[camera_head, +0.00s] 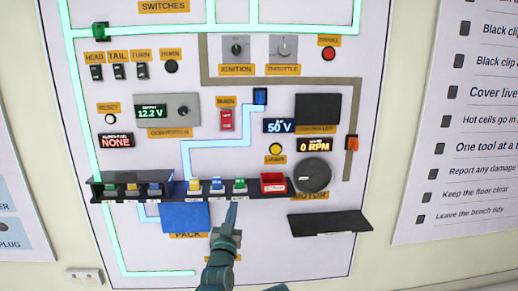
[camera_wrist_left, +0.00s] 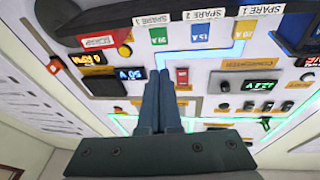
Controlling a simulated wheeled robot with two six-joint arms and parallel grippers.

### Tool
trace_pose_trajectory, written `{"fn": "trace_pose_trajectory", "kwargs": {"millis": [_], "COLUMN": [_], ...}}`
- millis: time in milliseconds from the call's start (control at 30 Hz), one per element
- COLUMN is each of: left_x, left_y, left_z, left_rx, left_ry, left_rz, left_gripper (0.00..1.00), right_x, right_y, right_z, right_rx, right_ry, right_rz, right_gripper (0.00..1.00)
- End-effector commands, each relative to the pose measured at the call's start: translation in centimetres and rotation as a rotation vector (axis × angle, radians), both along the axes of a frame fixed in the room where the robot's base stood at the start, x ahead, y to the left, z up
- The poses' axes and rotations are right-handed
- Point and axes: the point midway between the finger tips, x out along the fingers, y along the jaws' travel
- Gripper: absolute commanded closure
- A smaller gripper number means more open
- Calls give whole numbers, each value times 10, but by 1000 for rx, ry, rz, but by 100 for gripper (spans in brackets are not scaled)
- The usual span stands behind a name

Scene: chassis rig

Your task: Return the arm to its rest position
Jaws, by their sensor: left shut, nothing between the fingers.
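My left gripper (camera_head: 232,207) is in front of the lower middle of the panel, pointing up, just below the shelf's spare fuses. Its fingers are together with nothing between them; the wrist view shows the closed fingers (camera_wrist_left: 161,80) too. My left arm comes up from the bottom edge of the head view. My right gripper does not show in either view.
A dark shelf (camera_head: 104,193) crosses the panel, with a yellow fuse (camera_head: 194,185), a blue fuse (camera_head: 217,184), a green fuse (camera_head: 239,184) and a red bin (camera_head: 273,182). A black ledge (camera_head: 330,223) juts out at lower right. A blue pack (camera_head: 184,217) is beside my gripper.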

Motion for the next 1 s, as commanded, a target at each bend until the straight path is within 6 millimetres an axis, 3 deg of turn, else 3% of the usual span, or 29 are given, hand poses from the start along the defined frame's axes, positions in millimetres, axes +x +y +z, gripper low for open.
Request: {"fn": "trace_pose_trajectory", "kwargs": {"millis": [167, 267, 400, 533, 633, 800, 967, 1000], "left_x": [3, -7, -39, -83, -117, -169, -214, -219], "left_y": [3, 10, 26, 45, 58, 77, 91, 89], "left_z": [-65, -114, -179, -226, -249, -270, -278, -268], "left_rx": [29, 42, 50, 46, 40, 24, 9, 13], "left_ry": [296, 523, 850, 1139, 1321, 1567, 1761, 1785], "left_rz": [-47, -64, -61, -31, -1, 56, 113, 116], "left_gripper": [100, 100, 100, 100, 100, 100, 100, 100], "right_x": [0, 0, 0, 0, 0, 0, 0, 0], "right_y": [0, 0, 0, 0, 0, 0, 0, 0], "right_z": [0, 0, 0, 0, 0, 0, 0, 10], "right_rx": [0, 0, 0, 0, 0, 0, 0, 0], "right_ry": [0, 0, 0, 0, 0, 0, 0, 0], "right_rz": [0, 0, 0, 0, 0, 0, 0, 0], "right_gripper": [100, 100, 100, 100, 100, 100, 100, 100]}}
